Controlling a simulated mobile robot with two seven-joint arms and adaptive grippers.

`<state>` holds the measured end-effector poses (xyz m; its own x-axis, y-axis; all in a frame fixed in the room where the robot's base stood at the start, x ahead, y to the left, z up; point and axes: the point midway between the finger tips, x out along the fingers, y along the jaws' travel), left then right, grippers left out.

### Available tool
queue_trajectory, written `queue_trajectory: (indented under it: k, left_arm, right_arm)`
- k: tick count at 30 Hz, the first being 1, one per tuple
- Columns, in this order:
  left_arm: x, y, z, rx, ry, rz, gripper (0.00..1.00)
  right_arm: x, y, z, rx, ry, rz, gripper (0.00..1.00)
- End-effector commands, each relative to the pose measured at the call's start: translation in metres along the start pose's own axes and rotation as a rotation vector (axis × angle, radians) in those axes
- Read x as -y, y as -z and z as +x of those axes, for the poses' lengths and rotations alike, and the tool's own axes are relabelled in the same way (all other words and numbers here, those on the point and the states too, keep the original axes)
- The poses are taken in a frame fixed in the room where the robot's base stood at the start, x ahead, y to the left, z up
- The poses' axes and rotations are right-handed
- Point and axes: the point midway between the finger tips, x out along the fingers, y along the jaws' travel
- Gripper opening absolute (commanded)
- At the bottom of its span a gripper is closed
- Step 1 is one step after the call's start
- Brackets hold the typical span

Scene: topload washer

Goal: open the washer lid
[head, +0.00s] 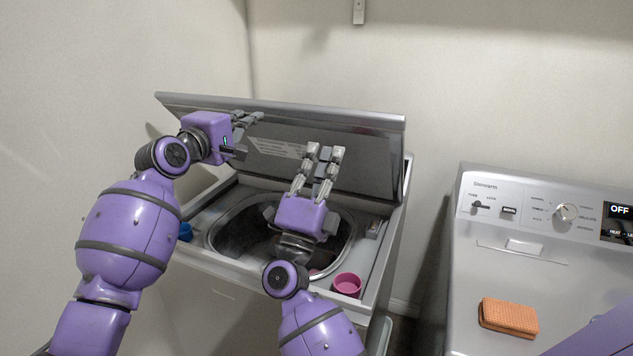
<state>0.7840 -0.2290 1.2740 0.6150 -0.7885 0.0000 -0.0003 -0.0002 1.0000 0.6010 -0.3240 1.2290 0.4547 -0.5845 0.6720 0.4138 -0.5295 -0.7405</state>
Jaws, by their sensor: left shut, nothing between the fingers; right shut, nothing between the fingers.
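The washer lid (370,150) is a grey panel tilted up steeply at the back of the washer, with a white label on its inner face. The washer (388,262) is a silver top-loader, and its round drum opening (222,238) shows below the lid. My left gripper (250,122) is shut and empty, close to the lid's inner face at the left; I cannot tell if it touches. My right gripper (324,155) is shut and empty, above the drum with its fingers pointing up toward the lid's inner face; contact is unclear.
A pink cup (347,285) stands on the washer's front right rim, and a blue object (185,231) is at its left rim. A second machine (480,262) with a knob panel stands at right, an orange sponge (509,317) on top. Walls close in behind and left.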

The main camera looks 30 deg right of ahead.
Motion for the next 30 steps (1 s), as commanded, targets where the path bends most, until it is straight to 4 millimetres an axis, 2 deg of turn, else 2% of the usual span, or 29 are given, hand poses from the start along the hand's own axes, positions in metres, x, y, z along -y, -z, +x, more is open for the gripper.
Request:
queue_trajectory:
  k: [3, 9, 23, 30]
  left_arm:
    - [0.000, 0.000, 0.000, 0.000, 0.000, 0.000, 0.00]
    - [0.000, 0.000, 0.000, 0.000, 0.000, 0.000, 0.00]
    - [0.000, 0.000, 0.000, 0.000, 0.000, 0.000, 0.00]
    - [0.000, 0.000, 0.000, 0.000, 0.000, 0.000, 0.00]
  right_arm:
    - [0.000, 0.000, 0.022, 0.000, 0.002, 0.000, 0.00]
    - [0.000, 0.000, 0.043, 0.001, 0.001, -0.001, 0.00]
    - [0.000, 0.000, 0.049, 0.001, -0.001, 0.000, 0.00]
    - [0.001, 0.000, 0.075, 0.000, -0.001, 0.000, 0.00]
